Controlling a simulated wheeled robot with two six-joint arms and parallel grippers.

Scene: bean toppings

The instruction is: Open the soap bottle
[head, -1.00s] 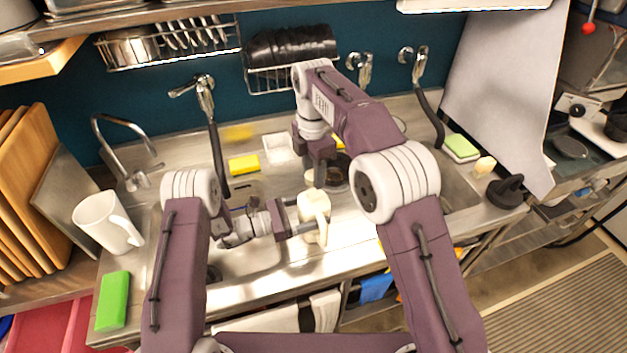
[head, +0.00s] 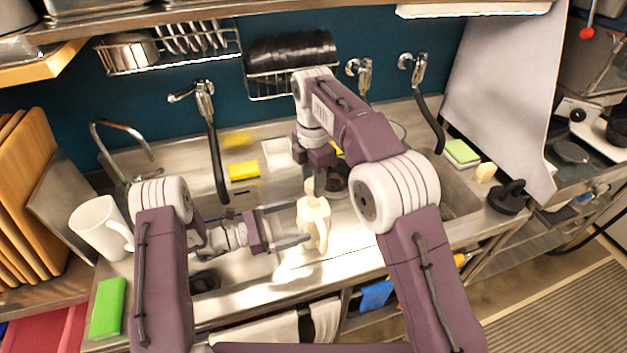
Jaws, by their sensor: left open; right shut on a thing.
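The soap bottle (head: 315,228) is cream-coloured and has a side handle. It stands roughly upright near the middle of the sink counter. My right gripper (head: 311,182) comes down from above and is shut on the narrow top of the bottle. Its fingers partly hide that top, so I cannot tell whether the cap is apart from the body. My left gripper (head: 304,221) is open and comes in from the left. Its two spread fingers point at the bottle, with the tips close to the bottle's left side; contact is unclear.
A white mug (head: 98,228) and a green block (head: 107,308) stand at the left. A yellow sponge (head: 244,171) and a white dish (head: 278,153) lie behind. Taps (head: 205,100) with hoses hang at the back wall. A black stopper-like object (head: 507,196) is at the right.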

